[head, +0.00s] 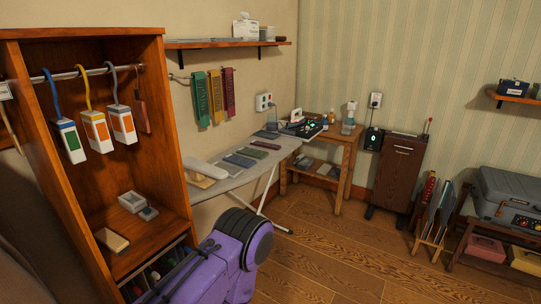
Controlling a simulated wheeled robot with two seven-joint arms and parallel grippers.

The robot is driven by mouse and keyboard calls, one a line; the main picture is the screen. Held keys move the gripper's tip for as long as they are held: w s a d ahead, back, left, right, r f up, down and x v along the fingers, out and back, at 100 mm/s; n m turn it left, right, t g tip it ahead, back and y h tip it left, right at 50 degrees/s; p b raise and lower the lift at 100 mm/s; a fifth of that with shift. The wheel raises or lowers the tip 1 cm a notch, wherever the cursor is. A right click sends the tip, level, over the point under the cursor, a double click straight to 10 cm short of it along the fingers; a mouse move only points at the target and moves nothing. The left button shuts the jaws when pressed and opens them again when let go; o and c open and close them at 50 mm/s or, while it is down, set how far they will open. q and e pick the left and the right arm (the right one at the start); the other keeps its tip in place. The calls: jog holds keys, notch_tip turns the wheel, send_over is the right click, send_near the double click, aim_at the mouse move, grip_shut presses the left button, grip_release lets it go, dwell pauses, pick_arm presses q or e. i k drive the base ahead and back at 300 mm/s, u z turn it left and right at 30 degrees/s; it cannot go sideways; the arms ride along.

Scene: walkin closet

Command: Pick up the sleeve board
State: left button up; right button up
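What looks like the sleeve board (207,170) is a narrow, white padded board on a light wooden base. It lies on the near left end of the grey ironing board (231,182), close to the wooden wardrobe's edge. Neither of my grippers shows in the head view, so I cannot see where they are relative to it.
Folded dark cloths (240,160) lie farther along the ironing board. An open wooden wardrobe (150,240) with hanging tags stands close on the left. A small wooden table (342,140) stands behind the board's far end. Wooden floor (320,250) is clear to the right.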

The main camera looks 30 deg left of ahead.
aim_at(198, 168)
jog(key=u, duration=0.2)
jog(key=i, duration=1.9)
jog(key=u, duration=0.65)
